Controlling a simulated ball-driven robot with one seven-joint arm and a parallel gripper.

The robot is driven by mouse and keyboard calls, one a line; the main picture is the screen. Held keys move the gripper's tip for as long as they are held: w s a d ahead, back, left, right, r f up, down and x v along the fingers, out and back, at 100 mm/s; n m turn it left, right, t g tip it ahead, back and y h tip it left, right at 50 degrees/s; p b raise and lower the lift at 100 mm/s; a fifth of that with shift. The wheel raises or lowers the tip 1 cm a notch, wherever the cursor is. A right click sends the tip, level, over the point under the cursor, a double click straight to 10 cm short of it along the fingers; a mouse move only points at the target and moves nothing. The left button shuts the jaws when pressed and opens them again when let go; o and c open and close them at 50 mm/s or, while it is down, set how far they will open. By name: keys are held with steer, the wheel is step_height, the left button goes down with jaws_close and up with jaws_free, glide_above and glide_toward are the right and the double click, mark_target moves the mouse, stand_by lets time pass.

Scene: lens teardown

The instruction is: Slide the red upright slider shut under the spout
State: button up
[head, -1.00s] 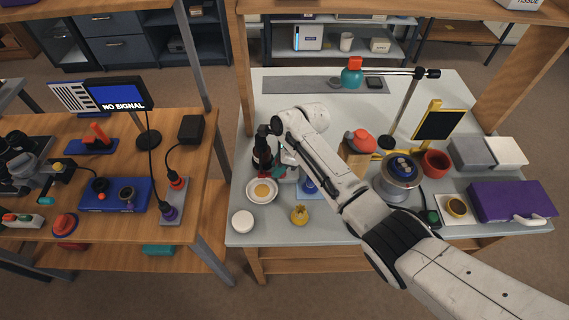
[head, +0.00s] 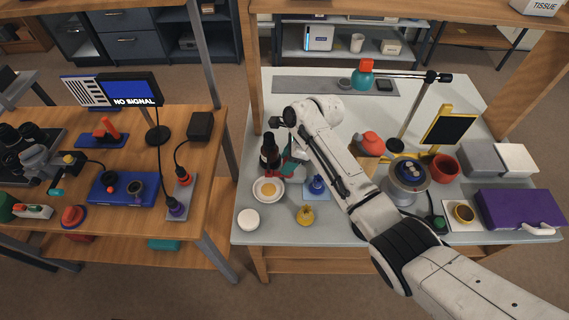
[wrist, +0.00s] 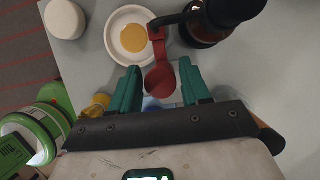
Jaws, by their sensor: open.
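The red upright slider (wrist: 160,78) has a round lower end and a narrow stem. In the wrist view it stands below the black spout (wrist: 168,20) of the dark bottle-shaped dispenser (wrist: 208,28). My gripper (wrist: 159,70) has its teal fingers open, one on either side of the red piece, with gaps visible on both sides. In the head view the dispenser (head: 269,155) stands at the left of the grey table, and my gripper (head: 291,168) is low beside its right side. The slider is mostly hidden there by my gripper and arm.
A plate with an egg (head: 268,190) lies close in front of the dispenser. A white round puck (head: 248,219), a yellow pear-shaped object (head: 305,215) and a blue object on a pad (head: 317,185) are nearby.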

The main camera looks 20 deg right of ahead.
steer(key=w+v, duration=0.1)
steer(key=v, duration=0.7)
steer(key=shift+s, duration=0.45)
steer(key=shift+a, duration=0.1)
steer(key=s+f+n+t+h, duration=0.1)
steer(key=s+f+n, duration=0.1)
steer(key=s+n, duration=0.35)
steer(key=s+f+n+t, duration=0.1)
steer(key=s+f+n, duration=0.2)
steer(key=s+n, duration=0.3)
steer(key=s+d+r+n+t+h, duration=0.15)
steer(key=s+d+n, duration=0.3)
steer(key=s, duration=0.45)
steer(key=s+d+r+n+h, duration=0.25)
steer(key=s+n, duration=0.35)
steer(key=s, duration=0.3)
steer(key=s+d+f+m+g+b, duration=0.1)
steer(key=s+d+f+g, duration=0.1)
steer(key=s+f+g, duration=0.2)
steer(key=s+f, duration=0.3)
steer(key=s, duration=0.2)
steer(key=shift+s+f+b, duration=0.15)
steer(key=shift+f+b, duration=0.15)
